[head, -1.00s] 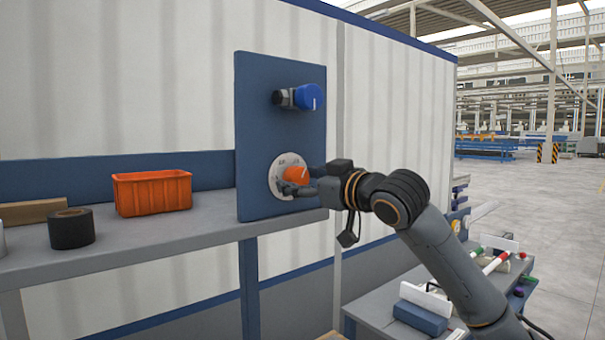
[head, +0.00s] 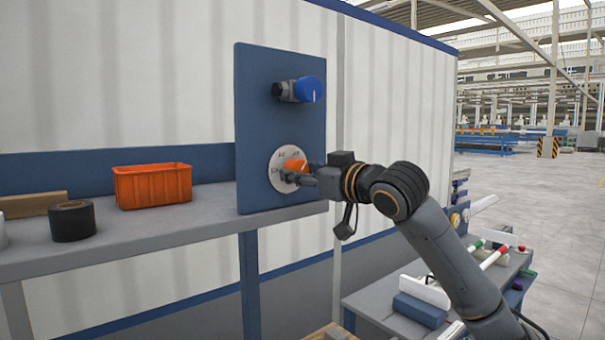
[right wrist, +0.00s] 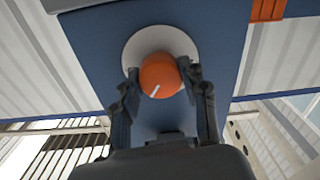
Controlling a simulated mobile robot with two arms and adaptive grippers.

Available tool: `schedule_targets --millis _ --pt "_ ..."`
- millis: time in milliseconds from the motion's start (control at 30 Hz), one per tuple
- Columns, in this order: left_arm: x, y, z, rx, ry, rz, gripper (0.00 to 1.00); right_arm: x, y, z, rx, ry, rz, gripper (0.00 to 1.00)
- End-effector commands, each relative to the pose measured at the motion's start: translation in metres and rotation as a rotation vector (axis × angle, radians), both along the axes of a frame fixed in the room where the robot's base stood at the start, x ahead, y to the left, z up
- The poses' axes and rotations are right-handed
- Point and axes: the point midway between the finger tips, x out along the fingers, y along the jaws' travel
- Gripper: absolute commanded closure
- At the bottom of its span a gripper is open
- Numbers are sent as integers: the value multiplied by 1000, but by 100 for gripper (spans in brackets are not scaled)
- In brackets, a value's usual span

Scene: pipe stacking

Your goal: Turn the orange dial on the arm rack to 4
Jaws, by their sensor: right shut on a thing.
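The orange dial (head: 296,166) sits on a round white scale plate (head: 282,156) low on the blue panel (head: 250,120). In the right wrist view the dial (right wrist: 160,74) shows a white pointer mark toward the lower left of its face. The scale numbers are too small to read. My right gripper (head: 302,178) comes in from the right and is shut on the dial. In the right wrist view its fingers (right wrist: 162,82) stand on both sides of the dial. My left gripper is not in view.
A blue knob (head: 306,91) sits above the dial on the panel. An orange bin (head: 152,187) and a black roll (head: 72,221) stand on the grey shelf (head: 150,228) at left. A lower bench (head: 375,300) with several parts is at right.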

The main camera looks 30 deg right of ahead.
Motion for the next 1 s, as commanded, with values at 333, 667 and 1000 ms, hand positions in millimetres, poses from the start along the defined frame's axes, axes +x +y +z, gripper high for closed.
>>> schedule_targets --millis 333,667,1000 --pt "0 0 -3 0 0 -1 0 0 1 -1 293 24 2 88" --pt "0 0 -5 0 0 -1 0 0 1 0 602 48 2 88" --pt "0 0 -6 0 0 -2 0 0 1 0 841 66 0 88"
